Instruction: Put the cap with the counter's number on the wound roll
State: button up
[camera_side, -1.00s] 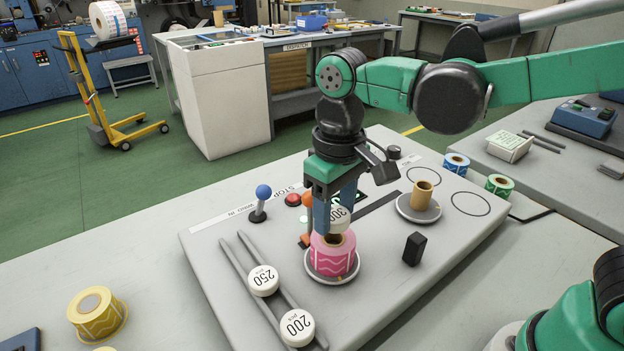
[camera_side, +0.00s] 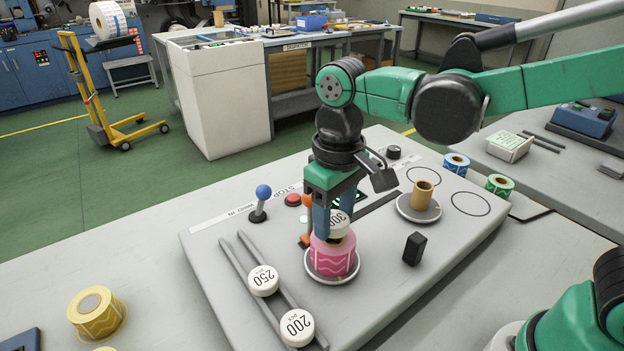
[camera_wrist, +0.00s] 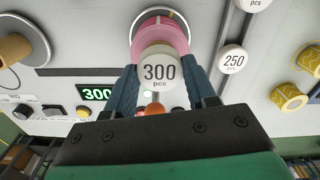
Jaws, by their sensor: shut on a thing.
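My gripper (camera_side: 337,219) is shut on the white cap marked 300 pcs, which the wrist view shows between the two blue fingers (camera_wrist: 160,72). The cap (camera_side: 340,224) is right at the top of the pink wound roll (camera_side: 331,256); whether it is seated in the core I cannot tell. The pink roll sits on a round metal plate (camera_side: 319,277) and also shows in the wrist view (camera_wrist: 160,30). The counter display (camera_wrist: 97,93) reads 300, at least in its visible part. Caps marked 250 (camera_side: 263,280) and 200 (camera_side: 297,327) lie on the two rails.
A brown core (camera_side: 422,195) stands on another plate at the right. A black block (camera_side: 413,249) stands to the right of the pink roll. A blue-knobbed lever (camera_side: 262,201) and a red button (camera_side: 293,199) are behind. A yellow roll (camera_side: 97,314) lies at the left.

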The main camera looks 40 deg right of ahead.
jog(key=shift+f, duration=0.85)
dwell(0.7)
jog(key=o, duration=1.3)
jog(key=shift+o, duration=0.2)
jog(key=shift+r, duration=3.8)
jog(key=s+d+f+m+t, duration=0.2)
jog(key=d+f+t, duration=0.2)
jog(key=d+t, duration=0.3)
jog(key=d, duration=0.3)
jog(key=shift+s+f, duration=0.15)
jog(key=shift+f, duration=0.2)
